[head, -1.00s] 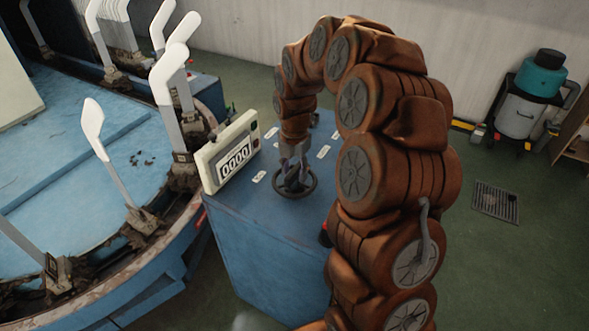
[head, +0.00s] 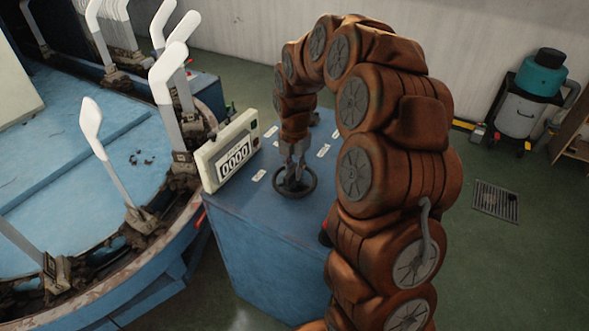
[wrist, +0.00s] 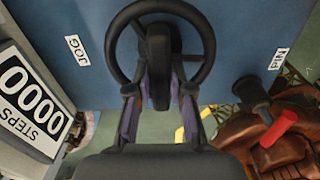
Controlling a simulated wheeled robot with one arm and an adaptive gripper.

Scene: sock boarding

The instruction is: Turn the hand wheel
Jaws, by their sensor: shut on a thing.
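The hand wheel (head: 310,187) is a dark round rim lying flat on top of the blue cabinet (head: 265,255) in the head view. In the wrist view the hand wheel (wrist: 205,28) fills the upper middle, with a dark hub inside the rim. My gripper (head: 293,170) reaches down onto the wheel from above. In the wrist view my gripper (wrist: 160,88) has its two fingers either side of the lower part of the wheel's dark hub piece, shut on it. The fingertips are partly hidden by the wheel.
A counter box (head: 230,152) reading 0000 stands at the cabinet's left edge. Left of it is a blue machine (head: 75,185) with upright white sock boards (head: 170,75). JOG (wrist: 77,50) and RUN (wrist: 278,58) labels flank the wheel. A red-tipped lever (wrist: 278,128) shows lower right.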

